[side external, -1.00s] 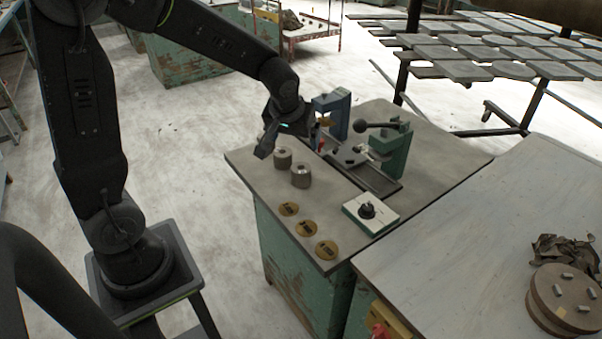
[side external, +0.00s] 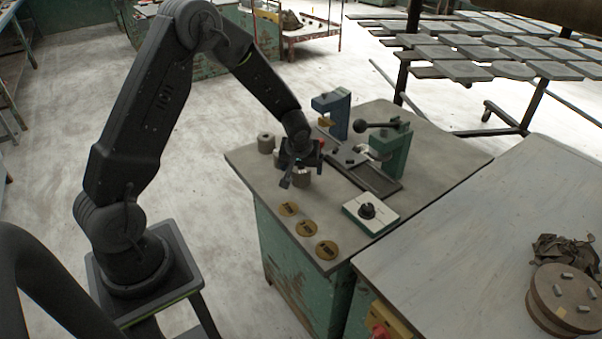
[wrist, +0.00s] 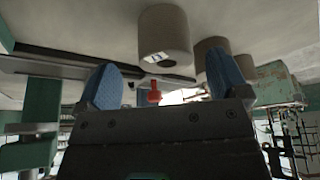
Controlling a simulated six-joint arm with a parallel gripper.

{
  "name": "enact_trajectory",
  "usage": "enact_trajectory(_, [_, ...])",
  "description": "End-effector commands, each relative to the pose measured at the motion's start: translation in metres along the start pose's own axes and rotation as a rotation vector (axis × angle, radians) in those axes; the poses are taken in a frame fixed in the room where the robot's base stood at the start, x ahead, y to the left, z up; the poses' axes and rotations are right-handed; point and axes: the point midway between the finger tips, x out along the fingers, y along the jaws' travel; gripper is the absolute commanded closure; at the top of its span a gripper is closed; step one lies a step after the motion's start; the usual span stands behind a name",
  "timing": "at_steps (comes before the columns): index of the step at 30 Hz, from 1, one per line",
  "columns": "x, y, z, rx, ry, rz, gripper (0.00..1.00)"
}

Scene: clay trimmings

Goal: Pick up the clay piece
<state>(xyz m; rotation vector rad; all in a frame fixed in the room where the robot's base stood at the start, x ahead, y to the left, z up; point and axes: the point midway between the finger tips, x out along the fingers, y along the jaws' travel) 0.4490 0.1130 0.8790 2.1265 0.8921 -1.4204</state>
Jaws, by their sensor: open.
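Grey cylindrical clay pieces stand upright on the bench top. The nearest clay piece (side external: 302,180) is just below my gripper (side external: 300,168), which partly covers it in the side view. The far clay piece (side external: 266,143) stands clear, and a middle one is mostly hidden behind my gripper. In the wrist view, a clay piece with a small label (wrist: 165,32) shows ahead of my gripper (wrist: 164,84), with another behind it to the right. The blue finger pads are apart with no clay piece held between them.
Three brass-coloured discs (side external: 301,228) lie along the bench's front. A white box with a black knob (side external: 370,213), a green press (side external: 391,148) and a blue stand (side external: 334,112) occupy the right and back. A red part (wrist: 154,92) shows beyond the fingers.

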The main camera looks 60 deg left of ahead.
Motion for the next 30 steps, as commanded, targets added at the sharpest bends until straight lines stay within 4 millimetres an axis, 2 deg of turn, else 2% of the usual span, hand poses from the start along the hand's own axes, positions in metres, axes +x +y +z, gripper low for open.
enact_trajectory(11, [0.046, -0.005, -0.008, 0.001, -0.003, 0.0, 0.07])
enact_trajectory(20, [0.052, -0.005, -0.008, 0.001, -0.001, 0.002, 0.07])
enact_trajectory(30, [0.051, -0.005, -0.008, 0.001, -0.001, 0.001, 0.38])
